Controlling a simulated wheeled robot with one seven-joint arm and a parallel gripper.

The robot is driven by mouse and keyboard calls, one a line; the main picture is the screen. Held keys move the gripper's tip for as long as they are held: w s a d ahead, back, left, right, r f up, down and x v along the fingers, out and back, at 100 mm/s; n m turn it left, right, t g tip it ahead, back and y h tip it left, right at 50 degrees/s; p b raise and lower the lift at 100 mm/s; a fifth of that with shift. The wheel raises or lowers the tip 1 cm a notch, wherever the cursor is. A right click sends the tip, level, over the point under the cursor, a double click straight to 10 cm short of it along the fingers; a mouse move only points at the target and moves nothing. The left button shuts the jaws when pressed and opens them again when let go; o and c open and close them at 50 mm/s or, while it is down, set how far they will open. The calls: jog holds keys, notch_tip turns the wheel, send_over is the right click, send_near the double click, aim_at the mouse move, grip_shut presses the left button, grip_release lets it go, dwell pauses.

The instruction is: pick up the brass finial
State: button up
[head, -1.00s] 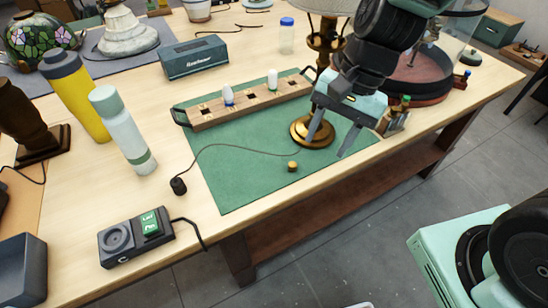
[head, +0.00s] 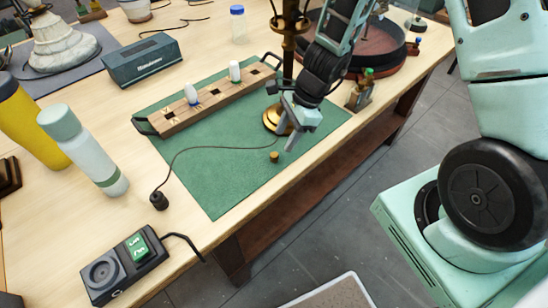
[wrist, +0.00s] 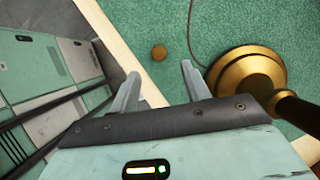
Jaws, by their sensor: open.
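The brass finial (head: 273,156) is a small round brass knob lying on the green mat (head: 215,195), in front of the lamp's round brass base (head: 270,118). My gripper (head: 286,138) is open and empty, above the mat just behind and right of the finial in the head view. In the wrist view the finial (wrist: 159,52) lies beyond the fingertips, about midway between the two spread fingers (wrist: 160,74), and nothing touches it. The lamp base (wrist: 245,80) is close to the right finger there. My gripper partly hides the lamp base in the head view.
A thin cord (head: 205,149) runs across the mat behind the finial to a dark plug (head: 158,199). A wooden rack (head: 212,96) with two white-topped pieces stands behind. The table's front edge is near the finial. The mat's front left is clear.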

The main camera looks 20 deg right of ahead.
aim_at(276, 154)
jog(key=shift+b+x, duration=0.8)
jog(key=shift+x, duration=2.35)
jog(key=shift+c, duration=0.4)
grip_shut()
